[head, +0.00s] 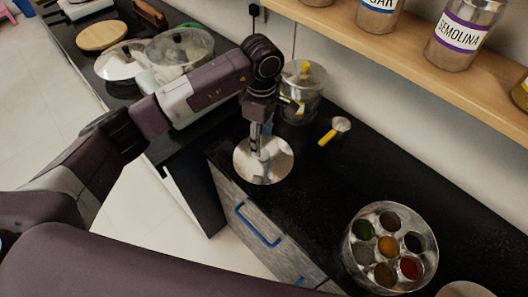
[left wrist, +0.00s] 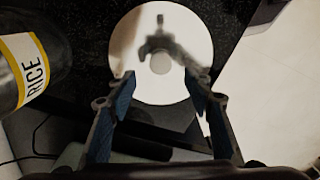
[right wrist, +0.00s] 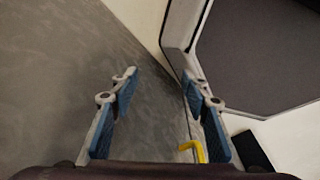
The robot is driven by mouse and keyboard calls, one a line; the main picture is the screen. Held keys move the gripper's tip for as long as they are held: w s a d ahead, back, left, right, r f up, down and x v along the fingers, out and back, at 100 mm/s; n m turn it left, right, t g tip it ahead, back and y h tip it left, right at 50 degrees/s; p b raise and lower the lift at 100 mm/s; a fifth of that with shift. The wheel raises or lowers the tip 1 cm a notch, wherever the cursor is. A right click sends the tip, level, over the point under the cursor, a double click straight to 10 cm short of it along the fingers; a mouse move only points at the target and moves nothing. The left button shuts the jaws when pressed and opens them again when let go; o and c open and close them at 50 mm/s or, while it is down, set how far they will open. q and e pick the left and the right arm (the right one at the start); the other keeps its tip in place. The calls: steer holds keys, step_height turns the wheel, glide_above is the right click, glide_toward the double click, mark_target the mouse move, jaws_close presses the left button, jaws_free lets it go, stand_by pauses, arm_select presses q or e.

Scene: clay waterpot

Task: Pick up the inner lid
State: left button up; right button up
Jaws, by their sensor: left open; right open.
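The inner lid (head: 280,168) is a shiny round metal disc near the front edge of the black counter. My left gripper (head: 257,150) points down over it, open and empty. In the left wrist view the lid (left wrist: 195,38) lies beyond the open fingers (left wrist: 160,83), with a small round spot at its middle and the gripper's reflection on it. Whether the fingertips touch the lid cannot be told. My right gripper (right wrist: 158,84) is open and empty, away from the lid. The round metal spice box (head: 352,262) stands uncovered at the right, with several cups of spices.
A glass jar (head: 304,90) stands behind the lid; a jar labelled RICE (left wrist: 25,65) shows in the left wrist view. A yellow-handled scoop (head: 335,130) lies to the right. A shelf (head: 400,50) with canisters runs along the wall. Counter between lid and spice box is clear.

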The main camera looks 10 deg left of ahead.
mark_target(263, 153)
arm_select(q)
steer(key=f, duration=0.1)
steer(key=f+p, duration=0.2)
steer(key=shift+s+d+f, duration=0.25)
steer(key=shift+f, duration=0.05)
step_height(263, 153, down, 2)
steer(key=shift+w, duration=0.1)
steer(key=c, duration=1.3)
arm_select(e)
steer(key=shift+s+a+r, duration=0.1)
steer(key=shift+s+r, duration=0.65)
steer(key=shift+r, duration=0.3)
